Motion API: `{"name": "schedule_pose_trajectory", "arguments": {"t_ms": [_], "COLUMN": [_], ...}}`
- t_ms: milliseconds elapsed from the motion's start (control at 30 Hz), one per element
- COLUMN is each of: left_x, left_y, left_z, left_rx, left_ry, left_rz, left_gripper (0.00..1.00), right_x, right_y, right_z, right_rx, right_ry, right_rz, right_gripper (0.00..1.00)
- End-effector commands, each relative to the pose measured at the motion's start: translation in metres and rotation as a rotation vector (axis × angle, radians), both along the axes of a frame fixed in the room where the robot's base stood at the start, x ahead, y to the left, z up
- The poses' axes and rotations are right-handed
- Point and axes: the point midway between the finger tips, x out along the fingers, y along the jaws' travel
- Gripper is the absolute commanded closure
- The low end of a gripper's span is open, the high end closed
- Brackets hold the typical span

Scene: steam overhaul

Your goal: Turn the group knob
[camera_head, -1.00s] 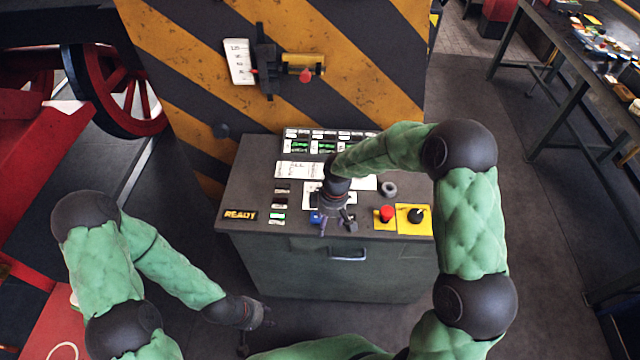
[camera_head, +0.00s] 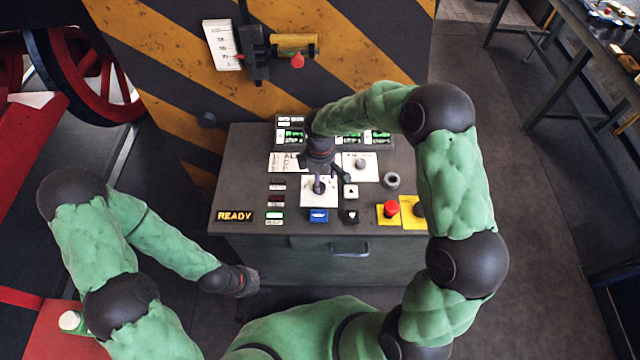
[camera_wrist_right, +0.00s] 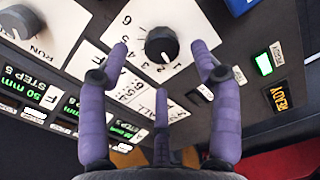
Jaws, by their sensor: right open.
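The group knob (camera_wrist_right: 162,43) is a round dark knob with a white pointer mark, on a white plate numbered around it. In the head view the knob (camera_head: 319,186) stands on its plate on the sloped console top. My right gripper (camera_head: 322,172) is just above and behind it, pointing down. In the right wrist view my right gripper (camera_wrist_right: 160,62) is open, with purple fingers spread and the knob near the fingertips, between the two outer ones. I see no clear contact. My left gripper (camera_head: 247,281) hangs low in front of the console; its fingers are unclear.
A second knob (camera_head: 360,164) sits on a white plate close on the right. Near the front are a blue button (camera_head: 318,215), a red button (camera_head: 391,208) and a yellow plate (camera_head: 412,214). A row of green displays (camera_head: 350,137) stands behind. A striped wall (camera_head: 170,70) rises behind the console.

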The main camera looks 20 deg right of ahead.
Motion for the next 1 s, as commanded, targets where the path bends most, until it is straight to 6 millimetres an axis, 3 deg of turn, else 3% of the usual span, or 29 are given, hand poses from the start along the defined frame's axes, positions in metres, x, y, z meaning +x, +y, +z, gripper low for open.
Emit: {"name": "schedule_pose_trajectory", "arguments": {"t_ms": [100, 300, 700, 900, 1000], "left_x": [0.000, 0.000, 0.000, 0.000, 0.000], "left_y": [0.000, 0.000, 0.000, 0.000, 0.000], "left_z": [-0.003, -0.004, -0.005, -0.005, -0.005], "left_rx": [0.000, 0.000, 0.000, 0.000, 0.000], "left_ry": [-0.001, -0.001, -0.001, -0.001, -0.001], "left_rz": [0.000, 0.000, 0.000, 0.000, 0.000], "left_gripper": [0.60, 0.60, 0.60, 0.60, 0.60], "right_x": [0.000, 0.000, 0.000, 0.000, -0.001], "right_y": [0.000, 0.000, 0.000, 0.000, 0.000], "right_z": [-0.021, -0.041, -0.046, -0.046, -0.047], "right_rx": [0.000, 0.000, 0.000, 0.000, 0.000], "right_ry": [0.002, 0.000, 0.000, 0.000, 0.001], "right_rz": [0.000, -0.001, -0.001, 0.000, 0.000], "right_gripper": [0.36, 0.36, 0.36, 0.90, 0.91]}}
